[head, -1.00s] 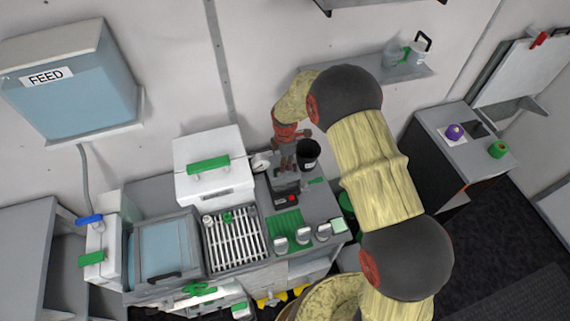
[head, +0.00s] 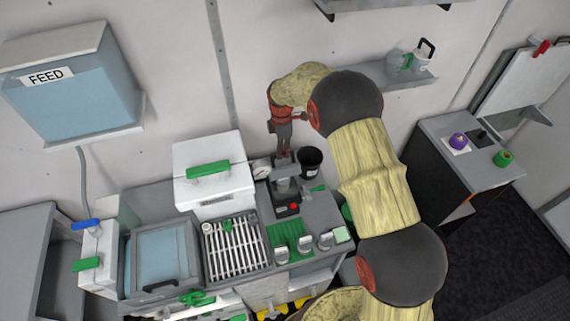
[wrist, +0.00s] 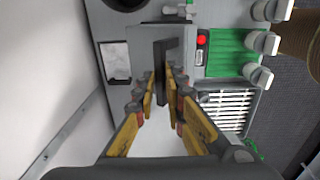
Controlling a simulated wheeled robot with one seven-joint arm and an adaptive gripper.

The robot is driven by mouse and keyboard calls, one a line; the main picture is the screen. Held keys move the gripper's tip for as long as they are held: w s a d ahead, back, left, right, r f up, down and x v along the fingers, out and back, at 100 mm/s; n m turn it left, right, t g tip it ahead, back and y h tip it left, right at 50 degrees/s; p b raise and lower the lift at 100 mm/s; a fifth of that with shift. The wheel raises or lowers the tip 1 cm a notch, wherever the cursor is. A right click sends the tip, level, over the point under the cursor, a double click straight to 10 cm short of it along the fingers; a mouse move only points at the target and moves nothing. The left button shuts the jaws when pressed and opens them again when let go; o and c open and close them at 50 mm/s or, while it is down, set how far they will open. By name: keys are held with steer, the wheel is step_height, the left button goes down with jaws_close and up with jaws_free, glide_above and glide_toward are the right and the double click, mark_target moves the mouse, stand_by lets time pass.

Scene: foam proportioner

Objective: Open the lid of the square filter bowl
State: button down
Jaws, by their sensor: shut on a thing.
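The square filter bowl (head: 287,196) is a small grey box behind the green panel, beside a red button. Its grey lid (head: 287,170) appears raised at the back, with bluish-grey inside the bowl below it. My gripper (head: 284,152) is above the lid, pointing down. In the wrist view, the yellow-padded fingers of my gripper (wrist: 161,88) are closed around a thin dark handle (wrist: 159,65) on the grey lid plate (wrist: 140,42). The exact lid tilt is hard to tell, as the gripper covers part of it.
A black cup (head: 311,160) stands right of the lid and a gauge (head: 261,170) left. A white box with a green handle (head: 209,170) is further left. In front are a white grating (head: 234,246) and a green panel with knobs (head: 290,238). The wall is close behind.

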steer(key=w+a+f+b, duration=0.2)
steer(key=w+b, duration=0.1)
steer(key=w, duration=0.6)
steer(key=shift+w+f, duration=0.3)
steer(key=shift+f, duration=0.1)
steer(key=c, duration=2.2)
jaws_free()
steer(key=shift+r, duration=0.15)
steer(key=o, duration=0.3)
steer(key=shift+w+r, duration=0.25)
